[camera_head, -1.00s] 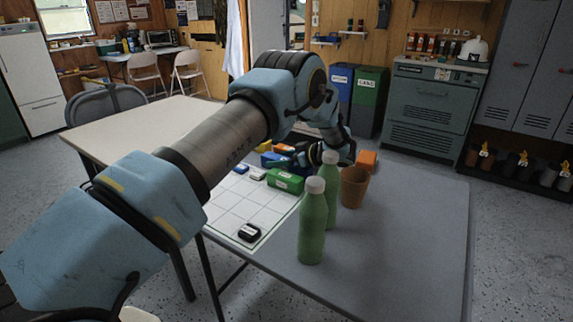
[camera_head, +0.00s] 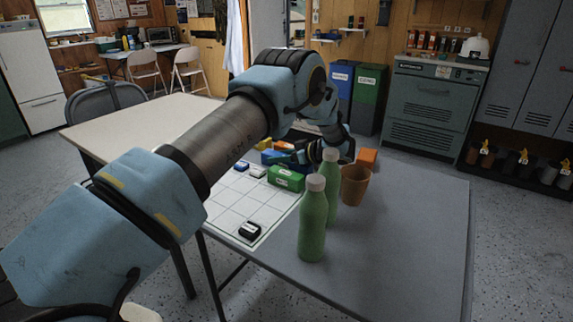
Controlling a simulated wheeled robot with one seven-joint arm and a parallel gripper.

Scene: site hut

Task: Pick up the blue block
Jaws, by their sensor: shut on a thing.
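The blue block (camera_head: 271,157) is on the far part of the grey table, among coloured blocks and left of my gripper. My gripper (camera_head: 298,156) is low over the table behind the green bottles. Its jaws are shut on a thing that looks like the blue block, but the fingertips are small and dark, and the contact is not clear. A green block (camera_head: 286,178) lies just in front of the blue one, on the edge of a white grid sheet (camera_head: 238,205).
Two green bottles (camera_head: 313,225) (camera_head: 331,190) stand close in front of my gripper. A black labelled item (camera_head: 249,230) lies on the sheet. The table's front right (camera_head: 410,240) is clear.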

